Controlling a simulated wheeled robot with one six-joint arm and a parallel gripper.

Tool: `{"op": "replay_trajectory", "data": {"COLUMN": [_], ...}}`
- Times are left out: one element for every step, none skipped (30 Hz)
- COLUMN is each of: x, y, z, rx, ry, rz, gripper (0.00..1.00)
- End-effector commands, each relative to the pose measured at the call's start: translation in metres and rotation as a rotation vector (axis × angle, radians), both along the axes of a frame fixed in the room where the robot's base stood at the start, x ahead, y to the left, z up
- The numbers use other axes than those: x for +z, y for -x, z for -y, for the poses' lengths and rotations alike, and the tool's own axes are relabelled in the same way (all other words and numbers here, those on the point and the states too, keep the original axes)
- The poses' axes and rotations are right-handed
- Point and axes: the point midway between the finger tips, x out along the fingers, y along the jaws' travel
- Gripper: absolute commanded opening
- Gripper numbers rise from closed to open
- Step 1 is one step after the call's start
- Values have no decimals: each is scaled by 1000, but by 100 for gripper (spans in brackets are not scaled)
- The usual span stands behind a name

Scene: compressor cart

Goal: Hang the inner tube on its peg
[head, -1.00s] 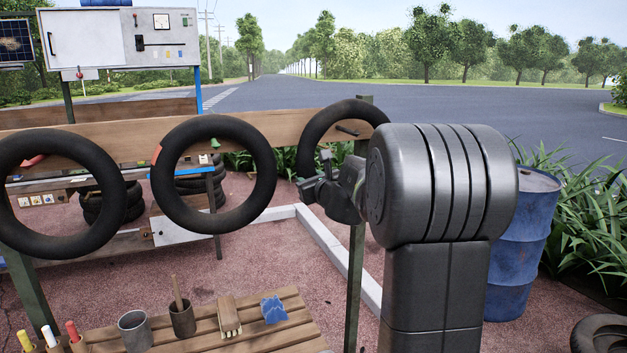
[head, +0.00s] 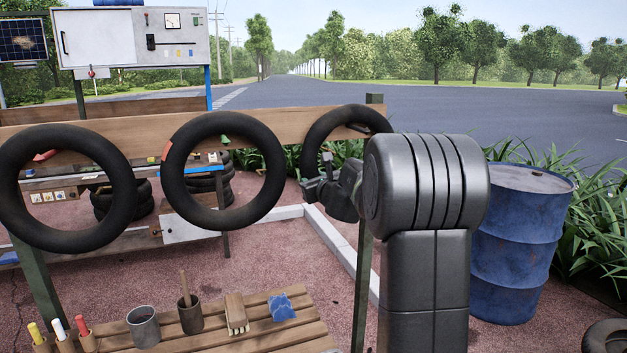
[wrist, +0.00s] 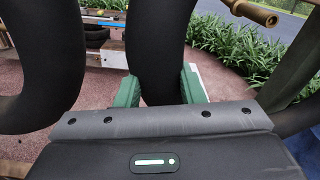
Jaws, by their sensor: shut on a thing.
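The inner tube (head: 318,126) is a black ring at the right end of the wooden rail, partly hidden by my arm. My gripper (wrist: 160,90) is shut on the lower left part of this tube, which stands between its green fingers in the wrist view. In the head view my gripper (head: 322,188) is partly hidden by my own wrist. A peg (head: 358,127) shows inside the ring's outline, just below its upper right part. In the wrist view the brass peg (wrist: 255,13) lies right of the held section; whether it touches the tube cannot be told.
Two more black tubes hang at the middle (head: 182,185) and left (head: 18,190) of the rail (head: 290,122); the middle one is close to my gripper's left. A slatted bench (head: 270,335) with cups and brushes stands below. A blue barrel (head: 515,245) is at right.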

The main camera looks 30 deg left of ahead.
Motion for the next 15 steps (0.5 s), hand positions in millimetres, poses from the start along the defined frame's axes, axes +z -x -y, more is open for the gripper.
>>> {"op": "replay_trajectory", "data": {"x": [0, 0, 0, 1, 1, 1, 1, 1, 1, 1, 1, 1, 1, 0, 0], "y": [0, 0, 0, 0, 0, 0, 0, 0, 0, 0, 0, 0, 0, 0, 0], "z": [0, 0, 0, 0, 0, 0, 0, 0, 0, 0, 0, 0, 0, 0, 0], "rx": [0, 0, 0, 1, 0, 0, 0, 0, 0, 0, 0, 0, 0, 0, 0], "ry": [-1, -1, -1, 0, -1, -1, -1, -1, -1, -1, -1, -1, -1, 0, 0], "rz": [2, 2, 2, 3, 2, 2, 2, 2, 2, 2, 2, 2, 2, 1, 1], "gripper": [8, 8, 8, 8, 8, 8, 8, 8, 8, 41, 47, 55, 60, 60, 60]}}
